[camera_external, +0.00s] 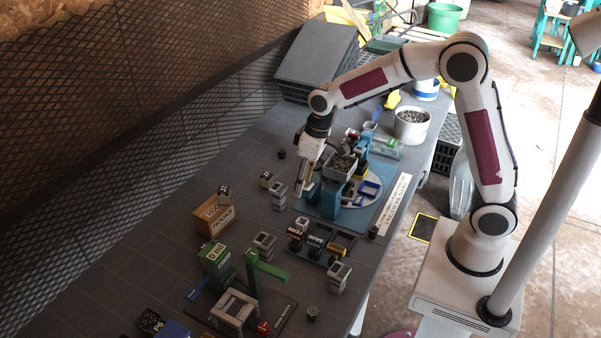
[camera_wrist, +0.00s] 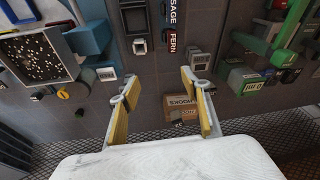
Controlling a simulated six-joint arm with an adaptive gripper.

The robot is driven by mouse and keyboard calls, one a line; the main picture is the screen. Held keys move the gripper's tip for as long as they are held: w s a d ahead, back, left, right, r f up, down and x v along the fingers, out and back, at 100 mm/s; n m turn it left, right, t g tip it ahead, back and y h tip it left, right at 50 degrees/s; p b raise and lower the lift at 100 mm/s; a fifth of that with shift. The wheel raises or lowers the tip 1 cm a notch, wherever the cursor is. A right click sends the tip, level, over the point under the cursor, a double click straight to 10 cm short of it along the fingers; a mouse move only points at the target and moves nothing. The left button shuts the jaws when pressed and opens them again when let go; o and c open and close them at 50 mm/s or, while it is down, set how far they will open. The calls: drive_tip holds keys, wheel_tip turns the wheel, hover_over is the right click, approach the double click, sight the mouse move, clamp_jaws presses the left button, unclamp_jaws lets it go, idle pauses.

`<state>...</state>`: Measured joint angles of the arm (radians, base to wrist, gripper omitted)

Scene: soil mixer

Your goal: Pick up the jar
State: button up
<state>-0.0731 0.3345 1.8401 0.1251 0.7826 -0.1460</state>
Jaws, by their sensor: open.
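No thing in view is clearly marked as the jar; small pale square-topped containers are the closest match. In the external view one (camera_external: 279,194) stands just left of my gripper (camera_external: 304,184), with others (camera_external: 264,245) and (camera_external: 338,276) nearer the camera. In the wrist view one container (camera_wrist: 140,46) shows beyond the gap of my gripper (camera_wrist: 160,84), and another (camera_wrist: 200,61) is past the right finger. My gripper's yellow-padded fingers are spread apart with nothing held between them. It hangs above the table, left of the mixer.
A mixer with a soil-filled tray (camera_external: 341,166) stands right of my gripper; the tray also shows in the wrist view (camera_wrist: 72,57). A brown HOOKS box (camera_external: 213,216) and a green machine (camera_external: 214,262) stand nearer the camera. Bare table lies toward the mesh wall.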

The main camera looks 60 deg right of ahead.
drive_tip(key=w+a+f+n+t, duration=0.1)
drive_tip(key=w+a+f, duration=0.1)
drive_tip(key=w+f, duration=0.35)
drive_tip(key=w+a+f, duration=0.1)
drive_tip(key=w+f, duration=0.1)
drive_tip(key=w, duration=0.7)
wheel_tip(320, 180, up, 4)
drive_tip(key=n+t+y, duration=0.1)
drive_tip(key=n+t, duration=0.1)
drive_tip(key=t, duration=0.1)
hover_over(226, 189)
drive_tip(key=s+d, duration=0.1)
drive_tip(key=s, duration=0.1)
drive_tip(key=shift+s+r, duration=0.15)
drive_tip(key=shift+r, duration=0.05)
drive_tip(key=shift+x, duration=1.3)
drive_tip(key=shift+s+f, duration=0.1)
drive_tip(key=shift+s+x, duration=0.25)
drive_tip(key=shift+x, duration=2.4)
drive_tip(key=shift+s, duration=0.1)
